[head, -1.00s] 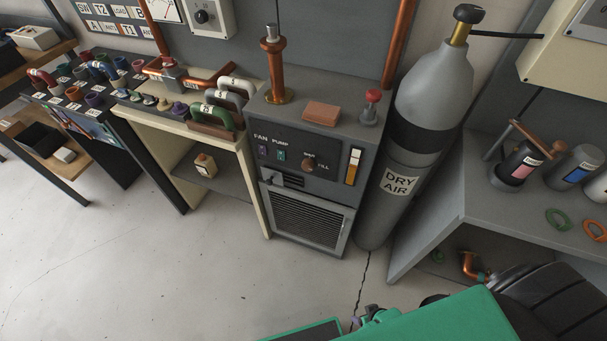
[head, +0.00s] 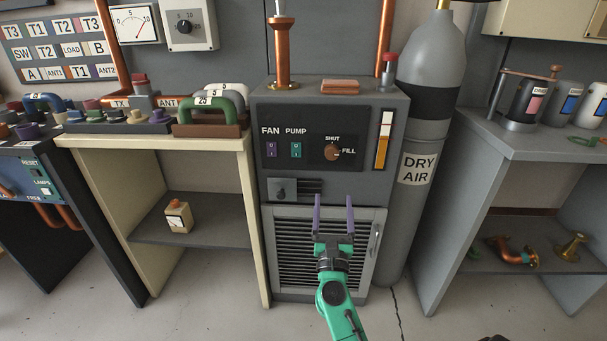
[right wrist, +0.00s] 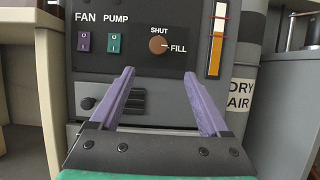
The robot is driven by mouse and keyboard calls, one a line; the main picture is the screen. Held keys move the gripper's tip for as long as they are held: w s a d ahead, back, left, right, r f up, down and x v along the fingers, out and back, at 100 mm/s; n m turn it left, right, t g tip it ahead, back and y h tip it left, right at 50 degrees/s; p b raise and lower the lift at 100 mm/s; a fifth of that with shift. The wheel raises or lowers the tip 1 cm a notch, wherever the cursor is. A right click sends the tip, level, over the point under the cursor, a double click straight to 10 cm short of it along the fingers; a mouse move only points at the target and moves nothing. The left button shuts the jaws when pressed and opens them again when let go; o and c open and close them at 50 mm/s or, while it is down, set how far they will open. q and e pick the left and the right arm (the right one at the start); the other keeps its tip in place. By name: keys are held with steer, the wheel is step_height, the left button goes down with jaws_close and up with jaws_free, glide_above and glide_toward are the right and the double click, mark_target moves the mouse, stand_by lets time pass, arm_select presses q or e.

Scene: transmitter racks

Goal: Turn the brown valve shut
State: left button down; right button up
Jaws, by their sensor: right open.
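The brown valve (head: 332,151) is a small round knob on the black panel of the grey cabinet, between the labels SHUT above it and FILL to its right. In the right wrist view the brown valve (right wrist: 158,44) shows its pointer mark on the right side, toward FILL. My right gripper (head: 334,200) is open and empty, its two purple fingers pointing up in front of the louvred door, below the valve. In the right wrist view its fingers (right wrist: 158,76) stand apart, with the valve beyond and above the gap. My left gripper is out of view.
FAN (head: 271,150) and PUMP (head: 296,150) switches sit left of the valve, and a gauge (head: 383,140) to its right. A small latch (head: 283,190) sticks out below the panel. The DRY AIR cylinder (head: 415,200) stands close on the right.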

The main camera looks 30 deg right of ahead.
steer(key=p, duration=0.2)
glide_toward(332, 157)
steer(key=r, duration=0.1)
steer(key=x, duration=0.5)
steer(key=p+x, duration=0.1)
steer(key=x, duration=0.2)
steer(key=shift+w+d+f, duration=0.2)
steer(key=shift+w+f, duration=0.1)
steer(key=shift+f, duration=0.05)
jaws_close()
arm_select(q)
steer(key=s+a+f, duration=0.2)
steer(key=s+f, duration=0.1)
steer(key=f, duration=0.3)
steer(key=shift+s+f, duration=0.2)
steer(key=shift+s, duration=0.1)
